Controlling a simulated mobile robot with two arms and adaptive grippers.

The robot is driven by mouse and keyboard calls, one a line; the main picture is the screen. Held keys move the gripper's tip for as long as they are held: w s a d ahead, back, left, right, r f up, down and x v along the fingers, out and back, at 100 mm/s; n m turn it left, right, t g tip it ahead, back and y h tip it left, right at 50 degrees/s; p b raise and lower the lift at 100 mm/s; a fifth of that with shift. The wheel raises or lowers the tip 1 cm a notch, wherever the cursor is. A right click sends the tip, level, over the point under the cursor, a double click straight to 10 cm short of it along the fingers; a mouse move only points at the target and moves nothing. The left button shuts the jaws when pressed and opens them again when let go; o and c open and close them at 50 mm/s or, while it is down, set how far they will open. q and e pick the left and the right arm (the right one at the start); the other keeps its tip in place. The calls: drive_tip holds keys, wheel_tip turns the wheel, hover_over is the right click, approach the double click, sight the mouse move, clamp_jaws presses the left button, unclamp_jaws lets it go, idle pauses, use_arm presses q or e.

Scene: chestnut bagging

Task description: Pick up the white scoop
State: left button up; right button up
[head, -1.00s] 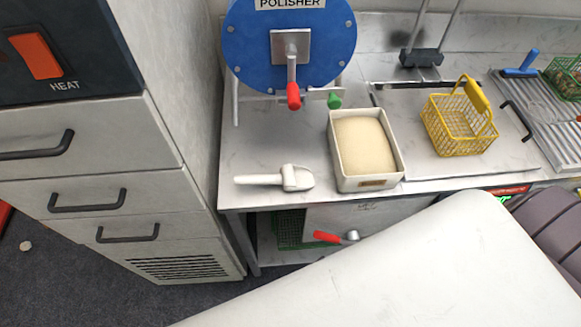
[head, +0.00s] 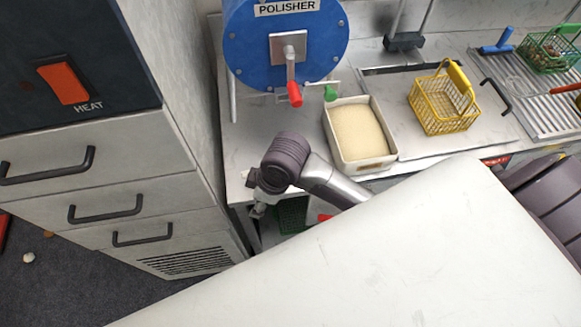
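The white scoop is not visible now; in the earlier frame it lay on the counter left of the white bin, and my grey wrist now covers much of that spot. My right gripper (head: 258,210) shows only in small part below the dark wrist joint, at the counter's front left edge. Its fingers are too small and hidden to tell whether they are open or on anything. My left gripper is not in view.
A white bin (head: 393,149) of pale grain stands right of the wrist. The blue polisher (head: 284,55) with a red-handled crank stands behind. A yellow basket (head: 443,108) is farther right. A drawer cabinet (head: 105,210) borders the counter at left.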

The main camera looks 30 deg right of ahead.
drive_tip(key=w+d+r+n+h, duration=0.1)
drive_tip(key=w, duration=0.1)
drive_tip(key=w+d+r+n+g+h, duration=0.1)
drive_tip(key=w+d+n, duration=0.1)
drive_tip(key=w, duration=0.1)
drive_tip(key=w+d+r+n, duration=0.1)
drive_tip(key=w+d+n, duration=0.1)
drive_tip(key=shift+w+g+h, duration=0.35)
drive_tip(key=shift+g+h, duration=0.05)
drive_tip(key=shift+d+f, duration=0.1)
drive_tip(key=shift+d, duration=0.1)
wheel_tip(320, 180, down, 6)
drive_tip(key=shift+w+d+f+p, duration=0.1)
drive_tip(key=shift+p, duration=1.1)
drive_tip(key=shift+f, duration=0.45)
drive_tip(key=shift+c, duration=0.2)
clamp_jaws()
